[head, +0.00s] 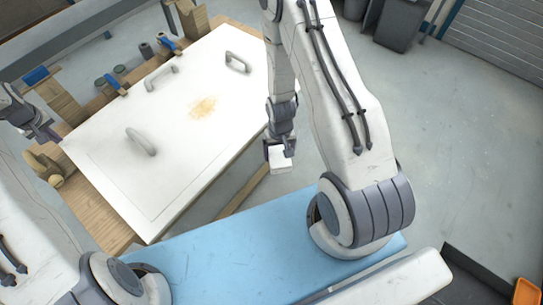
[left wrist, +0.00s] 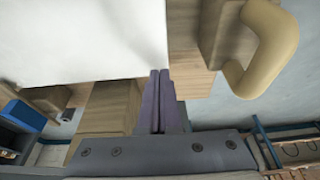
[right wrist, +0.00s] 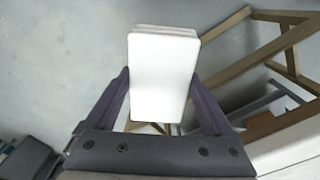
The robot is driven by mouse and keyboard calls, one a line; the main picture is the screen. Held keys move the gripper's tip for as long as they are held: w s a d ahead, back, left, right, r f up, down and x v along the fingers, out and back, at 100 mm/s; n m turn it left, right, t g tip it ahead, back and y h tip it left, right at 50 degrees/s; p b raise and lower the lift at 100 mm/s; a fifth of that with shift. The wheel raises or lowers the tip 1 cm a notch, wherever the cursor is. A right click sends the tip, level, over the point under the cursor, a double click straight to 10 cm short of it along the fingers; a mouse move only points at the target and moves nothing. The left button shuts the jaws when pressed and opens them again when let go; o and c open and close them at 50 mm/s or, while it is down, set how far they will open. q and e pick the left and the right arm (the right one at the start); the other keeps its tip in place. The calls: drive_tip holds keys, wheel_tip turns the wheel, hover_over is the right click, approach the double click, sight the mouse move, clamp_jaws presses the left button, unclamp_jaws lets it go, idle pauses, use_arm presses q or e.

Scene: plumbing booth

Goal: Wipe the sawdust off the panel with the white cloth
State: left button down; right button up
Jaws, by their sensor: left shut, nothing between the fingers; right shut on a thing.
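The white panel (head: 175,135) lies on a wooden bench, with several grey handles on it. A tan patch of sawdust (head: 203,107) lies on its upper right part. The white cloth (head: 280,160), a folded block, is held in my right gripper (head: 278,147), off the panel's right edge and above the floor. In the right wrist view the cloth (right wrist: 163,80) sits between the two fingers. My left gripper (head: 50,133) is at the panel's left edge; in the left wrist view its fingers (left wrist: 159,100) are together and empty.
The wooden bench (head: 95,205) shows along the panel's left side. A tan curved handle (left wrist: 262,50) is close to my left gripper. Clamps with blue parts (head: 37,76) and small cups stand along the bench's far left edge. Open floor (head: 460,150) lies to the right.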

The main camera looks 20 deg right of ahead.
drive_tip(key=w+d+r+m, duration=0.2)
drive_tip(key=w+r+m, duration=0.1)
drive_tip(key=r, duration=0.3)
drive_tip(key=w+d+r+m, duration=0.3)
drive_tip(key=r, duration=0.3)
drive_tip(key=w+a+r+n, duration=0.1)
drive_tip(key=w+a, duration=0.1)
drive_tip(key=a, duration=0.2)
drive_tip(key=w+a+r+n, duration=0.1)
drive_tip(key=w+a+n, duration=0.1)
drive_tip(key=a, duration=0.3)
drive_tip(key=w+a+r+n, duration=0.1)
drive_tip(key=w+a, duration=0.3)
drive_tip(key=shift+a, duration=0.35)
drive_tip(key=w+a+r+n, duration=0.1)
drive_tip(key=a+r+n, duration=0.1)
drive_tip(key=a, duration=0.6)
drive_tip(key=a+r+n, duration=0.2)
drive_tip(key=a, duration=0.5)
hover_over(189, 128)
drive_tip(key=shift+f, duration=3.15)
drive_tip(key=shift+f, duration=1.1)
